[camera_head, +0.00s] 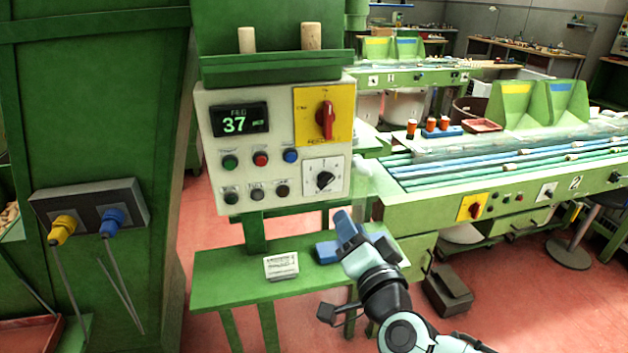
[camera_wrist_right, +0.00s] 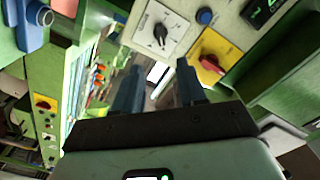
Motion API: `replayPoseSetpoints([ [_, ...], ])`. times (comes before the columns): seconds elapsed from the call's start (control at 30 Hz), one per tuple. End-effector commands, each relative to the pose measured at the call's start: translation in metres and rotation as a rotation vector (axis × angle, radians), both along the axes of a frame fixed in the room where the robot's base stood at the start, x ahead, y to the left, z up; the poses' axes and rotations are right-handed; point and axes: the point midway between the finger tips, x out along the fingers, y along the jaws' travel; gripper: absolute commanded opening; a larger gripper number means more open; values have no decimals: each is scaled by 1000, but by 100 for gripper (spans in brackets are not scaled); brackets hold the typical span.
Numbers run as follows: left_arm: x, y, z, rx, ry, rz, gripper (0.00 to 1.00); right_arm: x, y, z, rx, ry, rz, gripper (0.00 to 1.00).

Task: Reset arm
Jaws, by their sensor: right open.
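My right gripper (camera_head: 347,222) is in front of the lower right of the control panel (camera_head: 222,176), above the small green table (camera_head: 225,283). In the right wrist view my right gripper (camera_wrist_right: 160,80) has its two dark fingers apart, with nothing between them. The panel's white plate with a black knob (camera_wrist_right: 160,32) and its yellow plate with a red knob (camera_wrist_right: 210,62) lie beyond the fingertips. My left gripper is in neither view.
Two corks (camera_head: 247,40) (camera_head: 311,36) stand on the green ledge above the panel. A white card (camera_head: 281,265) and a blue object (camera_head: 327,251), partly hidden by my gripper, are on the small table. A green workbench (camera_head: 430,208) with tubes stands at right.

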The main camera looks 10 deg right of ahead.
Motion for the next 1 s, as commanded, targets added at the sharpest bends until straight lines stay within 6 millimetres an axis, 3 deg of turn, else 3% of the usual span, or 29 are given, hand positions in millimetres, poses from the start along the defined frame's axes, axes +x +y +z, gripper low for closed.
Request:
replayPoseSetpoints([
  [0.07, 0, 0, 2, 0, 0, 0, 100, 4, 2, -9, -13, 21, 3, 40],
  [0.17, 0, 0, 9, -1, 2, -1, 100, 16, 7, -43, -60, 97, 16, 40],
  [0.27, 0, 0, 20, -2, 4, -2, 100, 29, 13, -104, -134, 230, 46, 40],
  [0.33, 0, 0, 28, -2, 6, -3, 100, 33, 15, -158, -189, 345, 75, 40],
  [0.47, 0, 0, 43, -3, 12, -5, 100, 19, 14, -257, -265, 565, 140, 40],
  [0.6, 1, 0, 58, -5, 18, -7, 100, -24, 10, -356, -311, 805, 231, 40],
  [0.67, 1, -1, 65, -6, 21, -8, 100, -51, 10, -393, -318, 909, 277, 40],
  [0.8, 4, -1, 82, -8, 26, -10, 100, -131, 12, -463, -300, 1148, 396, 40],
  [0.9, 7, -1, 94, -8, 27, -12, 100, -191, 17, -493, -263, 1295, 484, 40],
  [1.0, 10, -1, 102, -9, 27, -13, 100, -240, 26, -508, -220, 1404, 560, 40],
])
